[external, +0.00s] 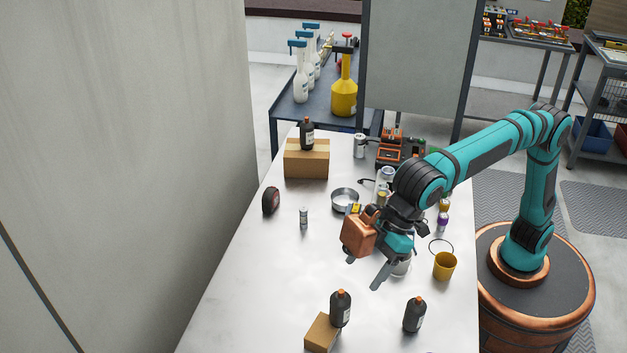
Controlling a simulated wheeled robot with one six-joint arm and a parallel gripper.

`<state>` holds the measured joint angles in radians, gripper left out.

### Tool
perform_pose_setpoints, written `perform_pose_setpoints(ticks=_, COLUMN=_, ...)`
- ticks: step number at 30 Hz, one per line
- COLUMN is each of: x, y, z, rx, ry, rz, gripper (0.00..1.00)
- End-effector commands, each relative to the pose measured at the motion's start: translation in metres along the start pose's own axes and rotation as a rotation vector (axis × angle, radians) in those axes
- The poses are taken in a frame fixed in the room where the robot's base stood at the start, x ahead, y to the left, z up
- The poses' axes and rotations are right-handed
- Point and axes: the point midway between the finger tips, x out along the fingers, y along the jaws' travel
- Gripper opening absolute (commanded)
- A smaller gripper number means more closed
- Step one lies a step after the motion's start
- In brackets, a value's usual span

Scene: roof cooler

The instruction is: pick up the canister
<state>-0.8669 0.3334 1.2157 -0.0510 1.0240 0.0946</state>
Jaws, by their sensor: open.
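My gripper (366,270) is open and empty above the middle right of the white table (255,285), with its fingers pointing down and toward the front. A light can-like object (401,268) stands just right of the fingers, partly hidden by my gripper. A small silver can (304,217) stands upright left of my gripper, apart from it. Another light can (360,146) stands at the back of the table. I cannot tell which of these is the canister.
Dark bottles (414,315) stand at the front, one by a small cardboard box (322,333). A yellow cup (444,266) is near the right edge. A metal bowl (345,200), a black roll (271,200) and a larger box (306,161) lie farther back. The left front is clear.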

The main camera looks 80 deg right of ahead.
Motion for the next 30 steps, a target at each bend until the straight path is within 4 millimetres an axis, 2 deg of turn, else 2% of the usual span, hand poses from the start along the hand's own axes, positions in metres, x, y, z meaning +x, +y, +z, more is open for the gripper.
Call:
perform_pose_setpoints(ticks=3, x=0.023, y=0.0, z=0.0, rx=0.0, ry=-0.002, rz=0.0, gripper=0.68)
perform_pose_setpoints(ticks=9, x=0.051, y=0.0, z=0.0, rx=0.0, ry=-0.001, rz=0.0, gripper=0.68)
perform_pose_setpoints(ticks=19, x=0.069, y=0.001, z=0.001, rx=0.0, ry=-0.001, rz=0.0, gripper=0.68)
perform_pose_setpoints(ticks=30, x=0.112, y=0.003, z=0.002, rx=0.0, ry=0.001, rz=0.0, gripper=0.68)
